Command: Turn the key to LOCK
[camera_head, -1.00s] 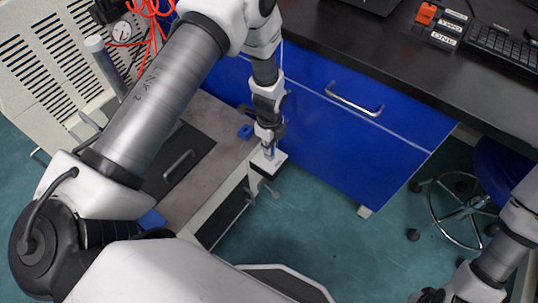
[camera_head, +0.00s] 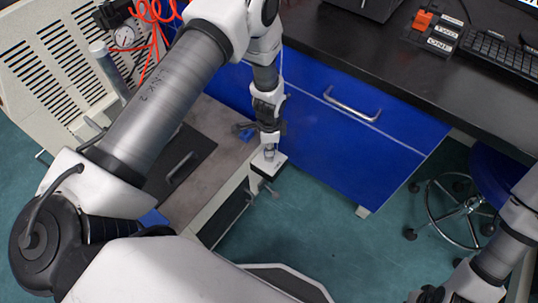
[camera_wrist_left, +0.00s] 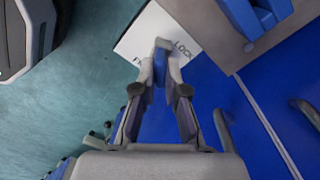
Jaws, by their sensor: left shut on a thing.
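In the left wrist view the plate (camera_wrist_left: 133,42) shows LOCK on the right and a word starting with F on the left. My left gripper (camera_head: 268,150) is over the plate. In the left wrist view its fingers (camera_wrist_left: 160,66) are closed together on the grey key (camera_wrist_left: 163,43), which they partly hide. The key lies between the two words, beside LOCK; its exact angle is hard to tell. My right gripper (camera_head: 430,296) is cut off at the bottom edge.
A blue drawer cabinet (camera_head: 340,150) with a metal handle (camera_head: 352,105) stands right behind the switch. A blue part (camera_wrist_left: 252,15) is near the plate. A stool (camera_head: 465,205) is at the right. Teal floor (camera_head: 310,235) is clear in front.

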